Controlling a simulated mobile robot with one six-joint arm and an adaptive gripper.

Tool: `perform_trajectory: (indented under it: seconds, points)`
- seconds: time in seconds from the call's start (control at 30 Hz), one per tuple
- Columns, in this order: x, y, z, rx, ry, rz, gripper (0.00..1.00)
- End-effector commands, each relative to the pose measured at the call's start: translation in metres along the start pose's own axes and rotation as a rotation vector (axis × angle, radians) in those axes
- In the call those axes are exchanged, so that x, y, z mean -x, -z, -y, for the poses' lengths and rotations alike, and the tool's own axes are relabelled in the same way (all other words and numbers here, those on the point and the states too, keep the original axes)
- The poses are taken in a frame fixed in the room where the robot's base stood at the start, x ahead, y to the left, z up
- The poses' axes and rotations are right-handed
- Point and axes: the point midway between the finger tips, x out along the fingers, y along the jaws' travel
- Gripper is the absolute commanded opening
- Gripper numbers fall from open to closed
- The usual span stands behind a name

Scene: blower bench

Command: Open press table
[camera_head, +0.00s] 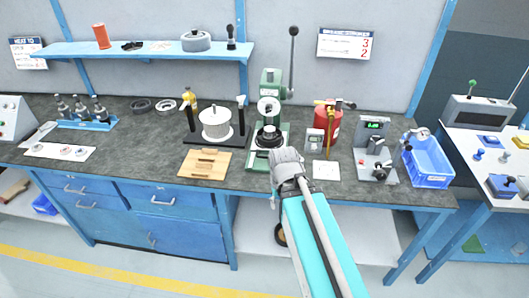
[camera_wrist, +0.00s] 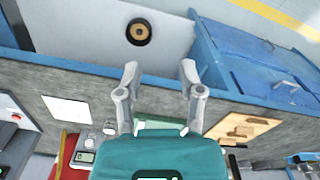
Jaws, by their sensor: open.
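The green press (camera_head: 271,84) stands on the dark bench, with its lever upright and a black knob on top. A round dark part sits on the press's lower table (camera_head: 268,138). My gripper (camera_head: 287,158) is at the front of the press base and hides part of it. In the wrist view my gripper (camera_wrist: 160,72) has two fingers spread apart with nothing between them. A green piece of the press base (camera_wrist: 160,124) shows behind the fingers, mostly hidden by my gripper body. I cannot tell whether the fingers touch the press.
A wooden board (camera_head: 205,163) lies left of the press, below a metal pot (camera_head: 215,122). A small scale (camera_head: 314,140), white card (camera_head: 326,170) and red canister (camera_head: 328,122) are to the right. A blue bin (camera_head: 427,165) stands at the bench's right end.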

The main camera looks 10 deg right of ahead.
Motion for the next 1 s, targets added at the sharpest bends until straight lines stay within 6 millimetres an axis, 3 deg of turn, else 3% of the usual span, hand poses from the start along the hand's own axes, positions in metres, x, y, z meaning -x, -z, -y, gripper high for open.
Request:
perform_trajectory:
  seconds: [0.57,0.77,1.0]
  points:
    - [0.003,0.007,0.0,0.027,-0.001,-0.004,0.5]
    - [0.014,0.039,-0.007,0.154,-0.01,-0.023,0.5]
    - [0.037,0.11,-0.008,0.475,-0.041,-0.065,0.5]
